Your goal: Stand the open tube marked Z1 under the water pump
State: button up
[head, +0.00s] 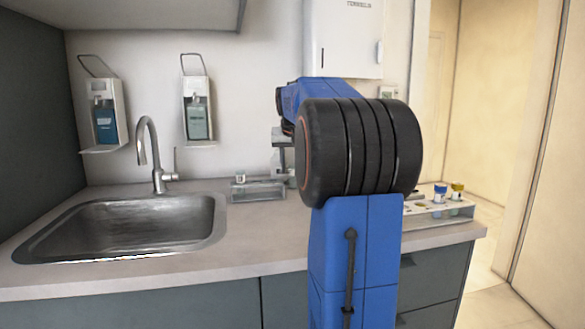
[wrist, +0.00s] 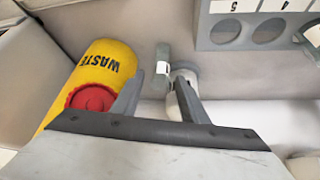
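In the wrist view, my gripper (wrist: 158,80) has its two fingers spread apart, with no tube visible between them. A grey-green upright piece with a white label (wrist: 163,66) shows just beyond the fingertips. A pale rounded object (wrist: 184,84) is beside it, partly hidden by the right finger; I cannot tell whether these are parts of the water pump. In the head view, a small pale item (head: 240,176) stands at a low clear rack (head: 258,191) right of the sink. No Z1 mark is readable. My arm hides the middle of the counter.
A yellow waste container (wrist: 103,62) with a red lid (wrist: 91,98) is left of the fingers. A grey rack (wrist: 232,42) with numbered holes is at the upper right. The sink (head: 130,224) and tap (head: 150,150) are left; capped tubes (head: 440,192) stand at right.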

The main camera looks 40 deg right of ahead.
jog(key=v, duration=1.1)
jog(key=shift+r, duration=0.25)
jog(key=shift+s+a, duration=0.1)
jog(key=shift+a, duration=0.05)
